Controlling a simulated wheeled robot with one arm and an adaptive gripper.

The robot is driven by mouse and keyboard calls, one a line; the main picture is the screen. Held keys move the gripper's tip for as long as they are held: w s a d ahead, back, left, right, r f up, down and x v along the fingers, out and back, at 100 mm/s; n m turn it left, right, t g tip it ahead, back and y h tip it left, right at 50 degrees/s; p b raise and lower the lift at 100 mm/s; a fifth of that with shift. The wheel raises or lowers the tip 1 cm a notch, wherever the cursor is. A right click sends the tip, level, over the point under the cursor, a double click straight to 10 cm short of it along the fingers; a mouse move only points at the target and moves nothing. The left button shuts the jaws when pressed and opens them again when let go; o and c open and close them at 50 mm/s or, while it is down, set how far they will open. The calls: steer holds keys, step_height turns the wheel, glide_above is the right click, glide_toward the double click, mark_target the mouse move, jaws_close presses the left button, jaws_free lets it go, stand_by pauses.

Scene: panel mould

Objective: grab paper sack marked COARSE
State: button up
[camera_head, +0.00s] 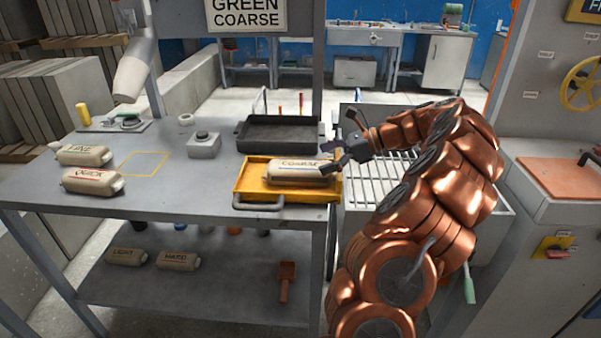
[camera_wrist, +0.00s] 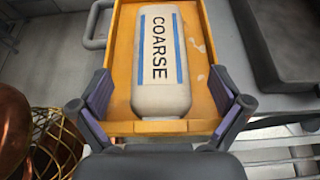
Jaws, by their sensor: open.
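The pale paper sack marked COARSE (camera_head: 298,173) lies in a yellow tray (camera_head: 245,186) at the right end of the grey workbench. The wrist view shows the sack (camera_wrist: 160,60) with black lettering and blue stripes, lengthwise in the tray (camera_wrist: 122,45). My gripper (camera_head: 336,148) is at the sack's right end in the head view. In the wrist view my gripper (camera_wrist: 165,108) is open, with one finger on each side of the sack's near end and gaps between. I see no contact with the sack; the exact height above it is unclear.
Sacks marked FINE (camera_head: 84,155) and QUICK (camera_head: 92,181) lie at the bench's left. Sacks marked LIGHT (camera_head: 127,257) and HARD (camera_head: 178,260) lie on the lower shelf. A dark tray (camera_head: 270,134) stands close behind the yellow one. A sign (camera_head: 246,14) reads GREEN COARSE.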

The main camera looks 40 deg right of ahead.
mark_target(304, 164)
steer(key=x, duration=0.5)
steer(key=shift+s+r, duration=0.1)
steer(key=shift+r, duration=0.05)
steer(key=c, duration=1.2)
steer(key=shift+r, duration=0.1)
